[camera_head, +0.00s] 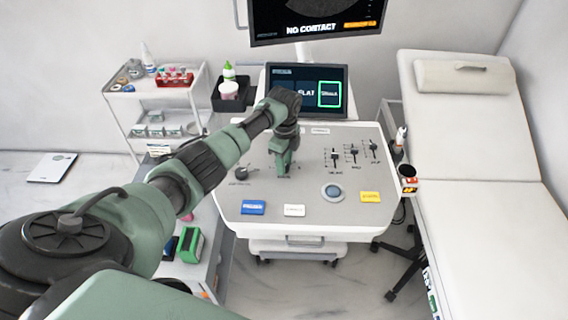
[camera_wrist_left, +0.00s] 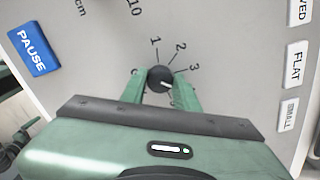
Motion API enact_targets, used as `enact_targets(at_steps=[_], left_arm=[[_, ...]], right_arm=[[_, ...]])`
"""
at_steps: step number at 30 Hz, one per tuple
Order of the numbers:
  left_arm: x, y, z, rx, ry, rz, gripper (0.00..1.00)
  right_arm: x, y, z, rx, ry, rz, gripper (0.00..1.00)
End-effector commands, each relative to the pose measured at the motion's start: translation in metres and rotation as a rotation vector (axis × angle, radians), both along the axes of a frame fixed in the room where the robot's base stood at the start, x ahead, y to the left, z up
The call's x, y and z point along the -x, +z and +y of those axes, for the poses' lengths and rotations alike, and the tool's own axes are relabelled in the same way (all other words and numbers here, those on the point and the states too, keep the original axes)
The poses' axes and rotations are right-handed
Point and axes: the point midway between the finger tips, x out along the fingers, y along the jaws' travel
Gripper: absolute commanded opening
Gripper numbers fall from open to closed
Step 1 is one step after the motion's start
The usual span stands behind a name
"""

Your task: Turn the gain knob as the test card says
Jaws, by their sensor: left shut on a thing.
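The gain knob (camera_wrist_left: 159,79) is a small dark round knob with a white pointer line. The wrist view shows printed marks 1, 2 and 3 around it; a mark on the left is partly covered. The pointer slants to the lower right, below the 3 in that picture. My left gripper (camera_head: 283,168) reaches down onto the console (camera_head: 226,197), and hides the knob in the head view. In the wrist view my left gripper (camera_wrist_left: 161,88) has its fingers on both sides of the knob, shut on it. I cannot make out a test card. My right gripper is not in view.
Another knob (camera_head: 241,173) is left of the gripper. Sliders (camera_head: 354,155), a round trackball (camera_head: 331,192), a blue pause button (camera_head: 253,207) and a yellow button (camera_head: 370,197) are on the console. A screen (camera_head: 306,90) stands behind, with one tile outlined green. The couch (camera_head: 475,150) is right.

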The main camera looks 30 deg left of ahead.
Motion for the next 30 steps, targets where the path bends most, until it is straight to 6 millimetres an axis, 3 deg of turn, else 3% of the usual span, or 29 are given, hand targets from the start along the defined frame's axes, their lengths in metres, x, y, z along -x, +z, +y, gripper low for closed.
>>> enact_targets(at_steps=[18,30], left_arm=[[-0.001,0.0,-0.002,0.003,-0.559,-0.005,0.0],[-0.001,0.0,-0.002,0.002,-0.755,-0.003,0.0]], right_arm=[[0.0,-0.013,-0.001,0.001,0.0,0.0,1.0],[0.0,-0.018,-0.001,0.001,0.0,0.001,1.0]])
